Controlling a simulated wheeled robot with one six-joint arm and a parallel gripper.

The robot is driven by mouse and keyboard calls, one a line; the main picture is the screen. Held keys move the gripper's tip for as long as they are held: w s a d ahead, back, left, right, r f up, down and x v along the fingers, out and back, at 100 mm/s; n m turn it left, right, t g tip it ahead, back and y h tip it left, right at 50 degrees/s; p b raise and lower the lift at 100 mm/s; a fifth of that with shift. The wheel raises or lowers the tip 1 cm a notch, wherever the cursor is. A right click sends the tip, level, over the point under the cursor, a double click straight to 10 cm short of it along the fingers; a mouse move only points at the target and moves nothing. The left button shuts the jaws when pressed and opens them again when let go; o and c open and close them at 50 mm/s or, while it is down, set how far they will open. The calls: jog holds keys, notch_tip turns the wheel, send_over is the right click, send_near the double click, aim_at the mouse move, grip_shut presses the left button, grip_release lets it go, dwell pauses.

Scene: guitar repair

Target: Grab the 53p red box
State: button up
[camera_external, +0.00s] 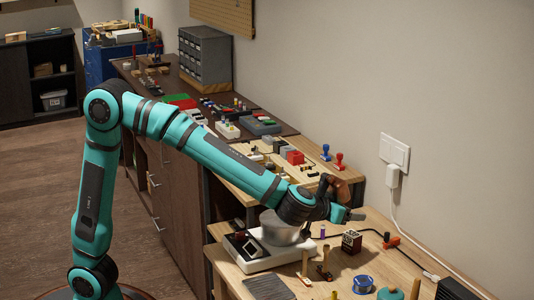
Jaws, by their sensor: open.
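A small dark red box (351,241) with pale marks stands on the light wooden bench, right of centre. A brighter red block (295,157) sits farther back among small parts on a raised wooden surface. No "53p" label is readable on either, so I cannot tell which is the named box. My gripper (347,213) is open at the end of the teal arm. It shows just above the dark red box in the picture, apart from it; its height over the bench is unclear. Nothing is visibly held.
A white device with a metal bowl (281,233) stands under my wrist. A black cable (405,254) crosses the bench on the right. A blue spool (362,284) and wooden-handled tools are in front. A wall socket (394,151) and a drawer cabinet (205,55) stand behind.

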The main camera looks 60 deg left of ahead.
aim_at(354, 233)
notch_tip(354, 233, down, 6)
jog(key=shift+f, duration=0.25)
jog(key=shift+w+f, duration=0.2)
jog(key=shift+f, duration=0.1)
jog(key=x, duration=0.4)
jog(key=shift+w+f, duration=0.1)
jog(key=shift+w, duration=0.15)
jog(key=shift+c, duration=0.4)
jog(key=c, duration=1.1)
